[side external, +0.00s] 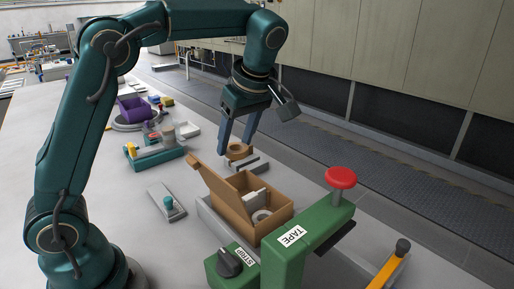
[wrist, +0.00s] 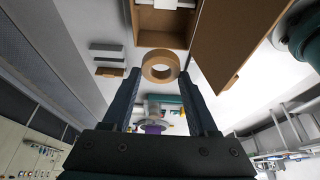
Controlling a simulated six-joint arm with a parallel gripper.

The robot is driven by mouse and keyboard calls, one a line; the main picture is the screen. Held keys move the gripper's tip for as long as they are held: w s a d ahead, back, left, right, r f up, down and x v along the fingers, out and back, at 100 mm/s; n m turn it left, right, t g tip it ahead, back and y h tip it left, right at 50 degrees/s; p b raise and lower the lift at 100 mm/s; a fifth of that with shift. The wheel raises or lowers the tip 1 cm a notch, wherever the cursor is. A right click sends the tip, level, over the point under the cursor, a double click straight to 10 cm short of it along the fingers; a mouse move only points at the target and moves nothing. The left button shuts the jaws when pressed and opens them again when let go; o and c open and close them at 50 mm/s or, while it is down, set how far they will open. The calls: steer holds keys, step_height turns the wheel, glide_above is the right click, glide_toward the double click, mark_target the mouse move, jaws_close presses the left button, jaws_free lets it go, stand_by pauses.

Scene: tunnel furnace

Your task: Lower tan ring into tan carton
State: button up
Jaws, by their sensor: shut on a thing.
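The tan ring (side external: 238,151) is held flat between the blue fingertips of my gripper (side external: 236,147), which is shut on it. In the wrist view the ring (wrist: 160,56) also shows between the two fingers (wrist: 160,72). The open tan carton (side external: 232,211) stands nearer the side camera than the ring, with its lid raised. White or grey pieces (side external: 260,215) lie inside, one of them round. In the wrist view part of the carton (wrist: 157,39) shows just beyond the ring; its far part is cut off. The exact height of the ring is hard to tell.
A green tape machine (side external: 286,252) with a red button (side external: 341,178) stands close beside the carton. A grey bar (side external: 250,165) lies by the ring. A small grey plate with a teal knob (side external: 168,202) is to the left.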

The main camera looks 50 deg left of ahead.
steer(key=shift+f, duration=5.65)
steer(key=shift+f, duration=0.5)
steer(key=o, duration=1.1)
steer(key=shift+c, duration=0.2)
steer(key=c, duration=0.4)
steer(key=shift+r, duration=0.2)
steer(key=shift+r, duration=0.4)
steer(key=shift+r, duration=0.35)
